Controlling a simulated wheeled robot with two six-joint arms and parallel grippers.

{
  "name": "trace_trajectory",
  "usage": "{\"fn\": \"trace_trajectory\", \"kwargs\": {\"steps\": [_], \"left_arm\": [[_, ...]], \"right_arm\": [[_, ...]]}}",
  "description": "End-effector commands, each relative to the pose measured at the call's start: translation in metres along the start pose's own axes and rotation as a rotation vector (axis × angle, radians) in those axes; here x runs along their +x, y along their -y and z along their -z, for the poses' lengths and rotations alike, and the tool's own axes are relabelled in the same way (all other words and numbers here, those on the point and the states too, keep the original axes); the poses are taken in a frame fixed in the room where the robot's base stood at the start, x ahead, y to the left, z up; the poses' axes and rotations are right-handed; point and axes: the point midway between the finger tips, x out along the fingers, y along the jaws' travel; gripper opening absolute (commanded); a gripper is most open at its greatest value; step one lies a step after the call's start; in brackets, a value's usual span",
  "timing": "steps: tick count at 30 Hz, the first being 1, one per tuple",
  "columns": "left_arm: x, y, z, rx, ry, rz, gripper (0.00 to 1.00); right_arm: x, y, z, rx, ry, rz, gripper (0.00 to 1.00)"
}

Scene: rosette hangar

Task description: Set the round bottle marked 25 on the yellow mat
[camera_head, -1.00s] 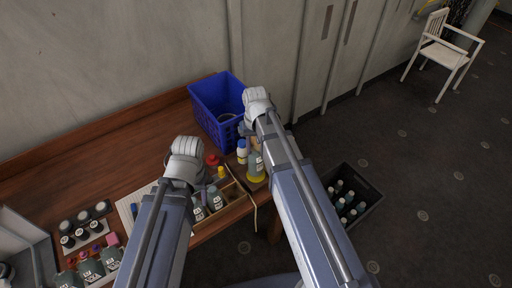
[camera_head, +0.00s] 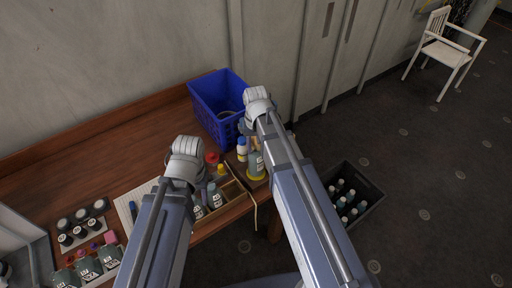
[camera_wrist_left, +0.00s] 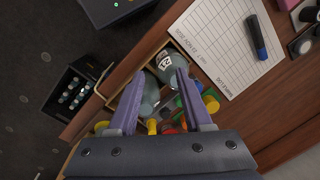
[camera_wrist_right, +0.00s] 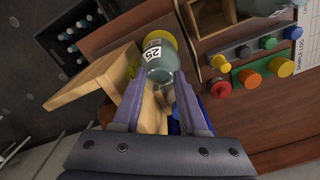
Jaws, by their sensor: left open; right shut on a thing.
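The round bottle marked 25 (camera_wrist_right: 160,62) is grey-green with a white label. My right gripper (camera_wrist_right: 162,100) is shut on it, with a finger on each side. The bottle's base is at the yellow mat (camera_wrist_right: 163,36), which shows as a yellow rim around it; I cannot tell whether it rests fully. In the head view the bottle (camera_head: 256,164) appears over the yellow mat (camera_head: 256,178), beside my right forearm. My left gripper (camera_wrist_left: 160,95) is open above the wooden divided box (camera_wrist_left: 117,85), its fingers around but seemingly apart from another grey bottle (camera_wrist_left: 164,62).
A blue basket (camera_head: 213,103) stands behind my right gripper. A sample sheet (camera_wrist_left: 228,42) lies on the table. A dark crate of bottles (camera_head: 352,195) stands on the floor.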

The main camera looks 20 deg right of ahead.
Motion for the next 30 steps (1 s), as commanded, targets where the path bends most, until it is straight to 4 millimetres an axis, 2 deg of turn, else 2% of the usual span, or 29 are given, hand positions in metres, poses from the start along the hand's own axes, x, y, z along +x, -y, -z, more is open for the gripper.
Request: {"fn": "trace_trajectory", "kwargs": {"steps": [30], "left_arm": [[0.0062,-0.0006,0.0004,0.0,0.0,0.0,0.5]], "right_arm": [[0.0062,-0.0001,0.0002,0.0,0.0,0.0,0.02]]}}
